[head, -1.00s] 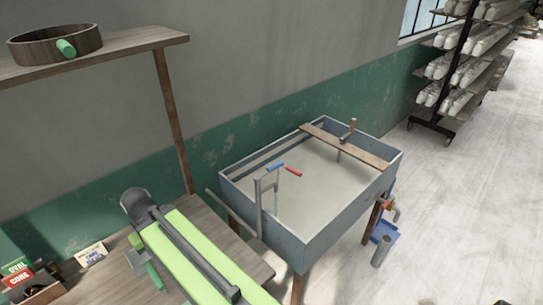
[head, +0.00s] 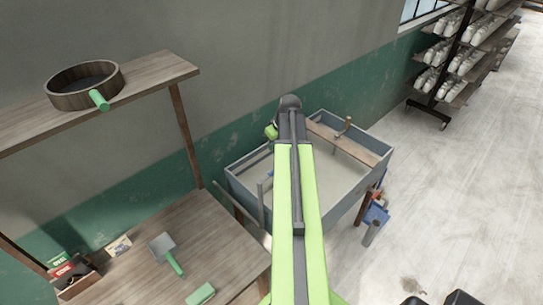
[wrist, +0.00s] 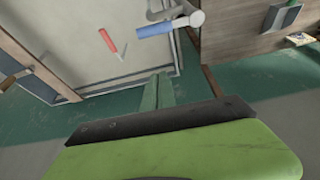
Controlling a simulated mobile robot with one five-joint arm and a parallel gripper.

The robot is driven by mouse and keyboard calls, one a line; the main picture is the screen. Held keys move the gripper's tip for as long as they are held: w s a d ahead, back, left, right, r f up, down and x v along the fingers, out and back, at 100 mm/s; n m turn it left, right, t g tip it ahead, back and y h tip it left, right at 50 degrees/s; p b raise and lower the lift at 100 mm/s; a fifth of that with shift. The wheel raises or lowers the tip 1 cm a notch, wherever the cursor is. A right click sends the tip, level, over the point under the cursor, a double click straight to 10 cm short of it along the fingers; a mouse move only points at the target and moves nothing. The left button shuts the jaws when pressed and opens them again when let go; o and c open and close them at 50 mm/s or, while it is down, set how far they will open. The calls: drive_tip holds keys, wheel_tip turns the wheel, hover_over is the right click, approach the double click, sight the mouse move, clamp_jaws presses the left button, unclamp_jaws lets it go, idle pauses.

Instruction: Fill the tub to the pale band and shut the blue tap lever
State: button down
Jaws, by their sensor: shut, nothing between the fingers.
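The grey-blue tub (head: 365,183) stands right of the bench and holds a flat, cloudy grey surface. In the wrist view, stripes run along the tub's inner wall (wrist: 130,74). I cannot tell which is the pale band or whether water runs. My gripper (head: 270,131) is above the tub's back left part, shut and empty. Its green fingertips (wrist: 157,88) are apart from the blue lever. My arm hides the tub's middle and much of the tap.
A plank (head: 350,146) with an upright handle lies across the tub. The bench (head: 130,262) holds a grey scoop (head: 163,247) with a green handle, a green block (head: 200,294) and small boxes. A shelf (head: 150,68) with a round wooden sieve overhangs it.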

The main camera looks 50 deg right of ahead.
drive_tip(key=b+x, duration=1.1)
drive_tip(key=x, duration=0.1)
drive_tip(key=s, duration=0.3)
drive_tip(key=s+r, duration=0.1)
drive_tip(key=shift+s+a+p, duration=0.25)
drive_tip(key=shift+a+p, duration=0.05)
